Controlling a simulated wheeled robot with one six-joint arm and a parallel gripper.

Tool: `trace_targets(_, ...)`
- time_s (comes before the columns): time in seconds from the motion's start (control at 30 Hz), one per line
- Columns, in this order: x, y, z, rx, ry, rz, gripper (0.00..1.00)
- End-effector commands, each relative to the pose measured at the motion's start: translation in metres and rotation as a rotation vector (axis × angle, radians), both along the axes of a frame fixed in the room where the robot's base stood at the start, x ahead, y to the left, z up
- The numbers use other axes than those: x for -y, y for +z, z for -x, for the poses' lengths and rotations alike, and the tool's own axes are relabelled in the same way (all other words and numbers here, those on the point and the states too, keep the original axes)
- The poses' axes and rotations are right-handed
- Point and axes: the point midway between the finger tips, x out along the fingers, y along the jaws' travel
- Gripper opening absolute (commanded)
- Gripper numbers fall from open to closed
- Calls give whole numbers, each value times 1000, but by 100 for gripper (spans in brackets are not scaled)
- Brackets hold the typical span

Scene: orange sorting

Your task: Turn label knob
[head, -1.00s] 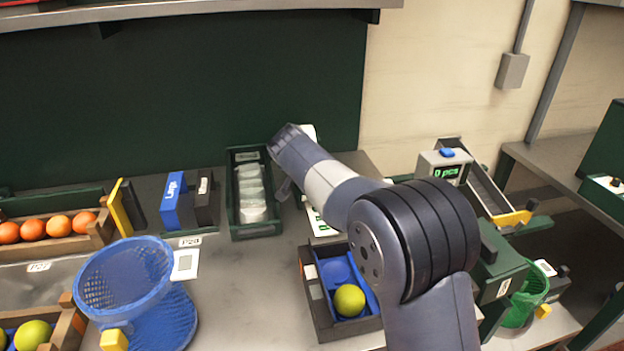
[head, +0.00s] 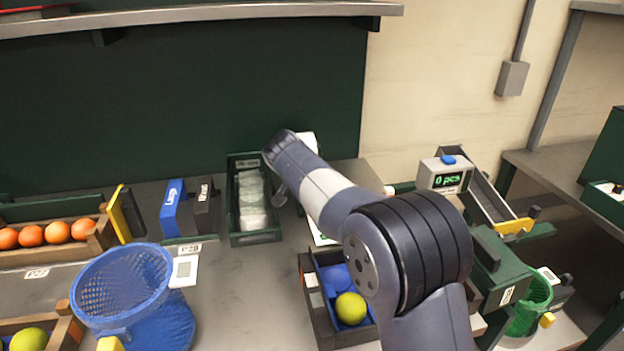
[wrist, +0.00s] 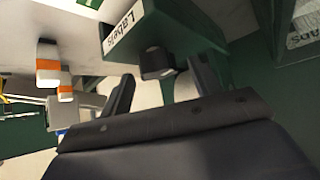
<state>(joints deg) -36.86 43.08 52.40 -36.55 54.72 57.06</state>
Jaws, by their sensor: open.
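In the wrist view, a dark green box (wrist: 185,30) carries a white "Labels" sign (wrist: 120,28). A small black knob (wrist: 153,62) sticks out below the sign. My gripper (wrist: 162,72) is open, with one dark finger to the left of the knob and one to its right. The knob appears between the fingertips or just beyond them; I cannot tell whether either finger touches it. In the head view my arm reaches toward the back wall, and its own links mostly hide the gripper. The knob is not visible there.
In the head view, a green bin of pale packets (head: 238,222) stands left of my arm, with a blue mesh basket (head: 110,285) farther left. A dark tray (head: 318,318) holding a yellow-green fruit lies in front. A grey "0 pcs" counter (head: 437,168) stands to the right.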

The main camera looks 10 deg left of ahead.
Motion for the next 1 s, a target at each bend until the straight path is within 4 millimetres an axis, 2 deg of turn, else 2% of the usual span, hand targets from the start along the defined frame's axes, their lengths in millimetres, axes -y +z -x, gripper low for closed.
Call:
trace_targets(0.2,0,1,0,1,1,-1,60)
trace_targets(0.33,-1,9,7,3,1,-2,60)
trace_targets(0.7,-7,59,58,2,2,-2,60)
trace_targets(0.83,-9,70,70,2,1,-1,60)
trace_targets(1.0,-9,76,76,0,0,0,60)
